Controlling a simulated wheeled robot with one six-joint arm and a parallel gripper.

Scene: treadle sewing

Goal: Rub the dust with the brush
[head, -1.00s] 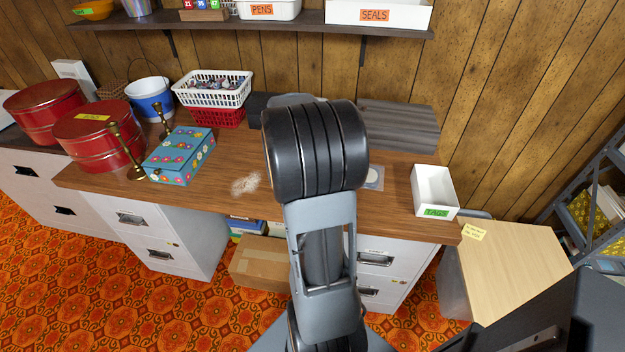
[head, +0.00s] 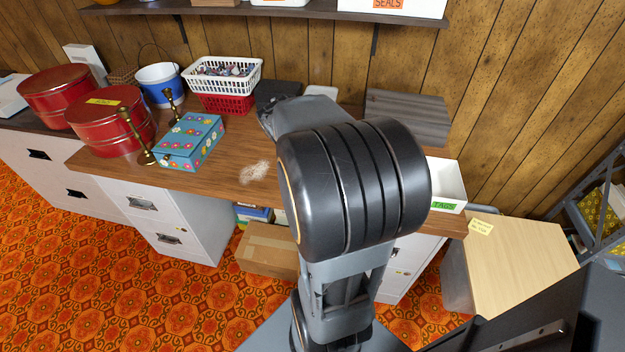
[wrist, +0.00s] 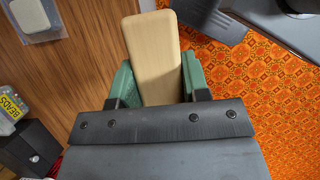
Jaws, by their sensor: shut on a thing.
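The dust (head: 254,171) is a pale, speckled patch on the brown wooden desk top (head: 226,180), right of the flowered box, in the head view. My gripper (wrist: 158,78) shows in the wrist view with green fingers shut on a pale wooden piece, the brush (wrist: 152,45). Its bristles are not visible. The brush sticks out over the desk's edge, with orange carpet beyond it. In the head view my arm hides the gripper and brush, so their distance from the dust cannot be told.
A flowered box (head: 190,142), brass candlesticks (head: 135,135) and red tins (head: 112,120) stand left of the dust. A white basket (head: 222,75) is behind it. A white TAGS box (head: 447,185) is at the desk's right end.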

